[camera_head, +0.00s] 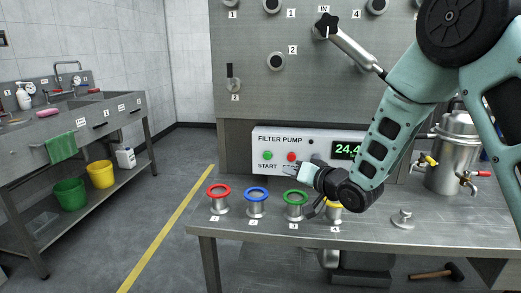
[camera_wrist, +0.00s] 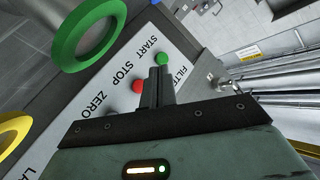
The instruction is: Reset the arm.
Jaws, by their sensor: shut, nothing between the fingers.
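My arm reaches in from the right in the head view. My gripper (camera_head: 290,171) is shut and empty, in front of the filter pump panel (camera_head: 330,140), just below its red STOP button (camera_head: 291,156). In the wrist view the closed fingers (camera_wrist: 160,75) point toward the panel, between the red button (camera_wrist: 138,87) and the green START button (camera_wrist: 162,58). I cannot tell whether the fingertips touch the panel. My forearm covers part of the panel's right side and its green number display (camera_head: 346,149).
Ringed posts in red (camera_head: 219,190), blue (camera_head: 256,194), green (camera_head: 295,197) and yellow (camera_head: 334,204) stand along the bench's front (camera_head: 280,227); my wrist partly hides the yellow one. A steel vessel (camera_head: 451,165) stands right. A sink bench (camera_head: 75,125) stands left, across open floor.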

